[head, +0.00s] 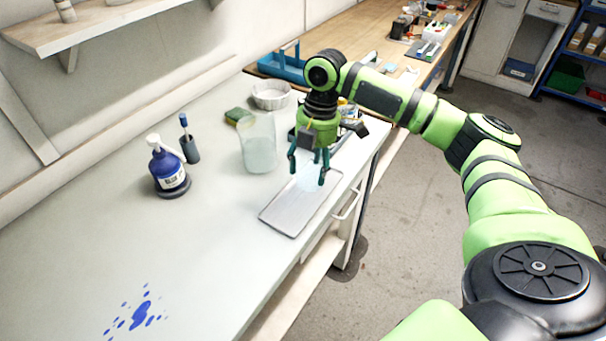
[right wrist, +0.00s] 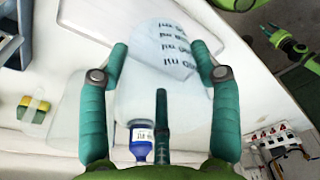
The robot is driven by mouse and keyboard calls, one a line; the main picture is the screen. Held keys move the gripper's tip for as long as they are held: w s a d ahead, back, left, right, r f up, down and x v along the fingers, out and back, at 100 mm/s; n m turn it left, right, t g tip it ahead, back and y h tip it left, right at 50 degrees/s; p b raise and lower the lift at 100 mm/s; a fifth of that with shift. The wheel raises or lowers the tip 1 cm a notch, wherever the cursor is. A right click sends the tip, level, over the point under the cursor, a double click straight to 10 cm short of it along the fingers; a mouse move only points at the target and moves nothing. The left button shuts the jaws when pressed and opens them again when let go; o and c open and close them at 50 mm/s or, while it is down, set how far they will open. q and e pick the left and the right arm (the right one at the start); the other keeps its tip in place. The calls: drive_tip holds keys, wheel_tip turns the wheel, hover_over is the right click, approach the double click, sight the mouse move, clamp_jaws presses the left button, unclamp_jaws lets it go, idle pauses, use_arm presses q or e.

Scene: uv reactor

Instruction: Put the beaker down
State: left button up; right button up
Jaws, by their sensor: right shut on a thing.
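My right gripper (head: 307,170) reaches down over the grey tray (head: 285,217) near the bench's front edge. It is shut on a clear beaker (right wrist: 168,45) with printed ml marks, which fills the space between the teal fingers in the right wrist view. In the head view the held beaker shows only faintly, low between the fingers above the tray's far part. I cannot tell whether its base touches the tray.
A large glass vessel (head: 258,145) stands close left of the right gripper. A blue bottle (head: 167,168), a dark holder (head: 190,148), a sponge (head: 238,116) and a white basket (head: 271,95) stand further left and back. Blue splashes (head: 140,313) mark the near bench. The bench's middle is clear.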

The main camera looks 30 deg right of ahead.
sight(303, 179)
drive_tip(key=shift+w+a+f, duration=0.45)
drive_tip(key=shift+w+a, duration=0.05)
drive_tip(key=shift+w, duration=0.2)
wheel_tip(303, 179, down, 4)
drive_tip(key=shift+r+p, duration=0.1)
drive_tip(key=shift+p, duration=0.6)
drive_tip(key=shift+f, duration=0.2)
drive_tip(key=o, duration=1.2)
drive_tip(key=shift+f, duration=0.1)
drive_tip(key=shift+w+d+r+b, duration=0.1)
drive_tip(key=shift+d+r+b, duration=0.25)
drive_tip(key=shift+r, duration=1.7)
drive_tip(key=shift+s+d+r+b, duration=0.15)
drive_tip(key=shift+r+b, duration=0.35)
drive_tip(key=shift+r, duration=1.5)
drive_tip(key=shift+w+d+r+b, duration=0.15)
drive_tip(key=shift+d+r+b, duration=0.25)
drive_tip(key=shift+r, duration=1.65)
drive_tip(key=shift+a, duration=0.1)
